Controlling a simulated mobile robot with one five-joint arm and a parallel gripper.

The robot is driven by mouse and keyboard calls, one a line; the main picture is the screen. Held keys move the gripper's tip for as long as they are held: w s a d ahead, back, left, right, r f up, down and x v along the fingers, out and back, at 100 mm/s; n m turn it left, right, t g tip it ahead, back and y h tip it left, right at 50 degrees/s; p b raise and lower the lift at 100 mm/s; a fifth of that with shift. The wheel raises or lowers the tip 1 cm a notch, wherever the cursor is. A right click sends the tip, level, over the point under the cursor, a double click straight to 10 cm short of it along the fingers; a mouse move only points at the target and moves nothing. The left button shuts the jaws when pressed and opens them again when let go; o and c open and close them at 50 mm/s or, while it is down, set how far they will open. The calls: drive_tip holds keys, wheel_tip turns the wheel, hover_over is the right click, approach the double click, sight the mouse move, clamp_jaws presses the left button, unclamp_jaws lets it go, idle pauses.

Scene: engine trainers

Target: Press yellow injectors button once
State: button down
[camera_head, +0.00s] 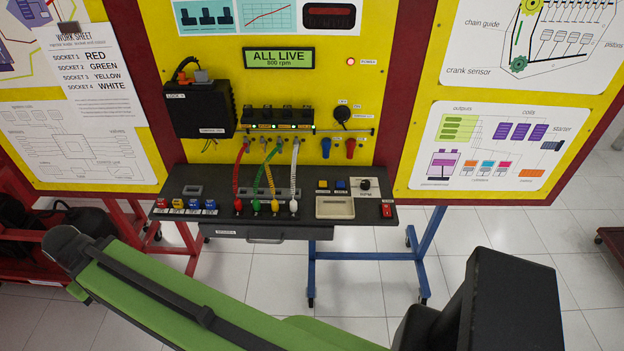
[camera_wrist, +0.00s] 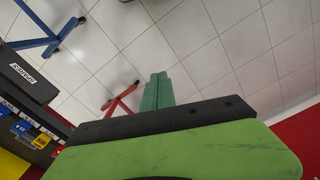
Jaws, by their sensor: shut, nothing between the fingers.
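A small yellow button (camera_head: 323,184) sits on the black console shelf (camera_head: 225,222), right of the coloured leads, with a blue button (camera_head: 341,184) beside it. Their labels are too small to read. The yellow button cannot be made out in the wrist view. My gripper (camera_wrist: 158,78) shows in the wrist view as two green fingers, shut and empty, over the tiled floor. It is apart from the console, whose edge (camera_wrist: 25,78) shows at the left of that view. I cannot make out the fingers in the head view.
Coloured plugs (camera_head: 178,203) sit at the shelf's left end. Red, green and white leads (camera_head: 297,165) rise to the yellow panel (camera_head: 215,60). A black knob (camera_head: 365,184) and a red switch (camera_head: 387,210) lie right of the buttons. A blue stand leg (camera_head: 425,240) is below.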

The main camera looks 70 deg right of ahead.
drive_tip(key=s+d+m+h, duration=0.1)
drive_tip(key=d+m, duration=0.1)
drive_tip(key=d, duration=1)
drive_tip(key=s+d+r+m+h, duration=0.1)
drive_tip(key=d+m+h, duration=0.1)
drive_tip(key=d, duration=1.1)
drive_tip(key=s+d+m+h, duration=0.1)
drive_tip(key=s+d+m, duration=0.1)
drive_tip(key=d, duration=1)
drive_tip(key=shift+d+r+m+h+b, duration=0.3)
drive_tip(key=shift+d+r+m+h, duration=0.1)
drive_tip(key=shift+m, duration=0.5)
drive_tip(key=s+d+r+m+g+h, duration=0.1)
drive_tip(key=s+d+m, duration=0.1)
drive_tip(key=s+d, duration=0.4)
drive_tip(key=s+d+r+m+h, duration=0.1)
drive_tip(key=s+d, duration=0.3)
drive_tip(key=d, duration=0.5)
wheel_tip(320, 180, up, 3)
drive_tip(key=m+g+h, duration=0.1)
drive_tip(key=m+g, duration=0.2)
hover_over(321, 184)
drive_tip(key=shift+a+f, duration=0.1)
drive_tip(key=shift+f, duration=0.05)
wheel_tip(321, 184, down, 9)
drive_tip(key=b, duration=0.9)
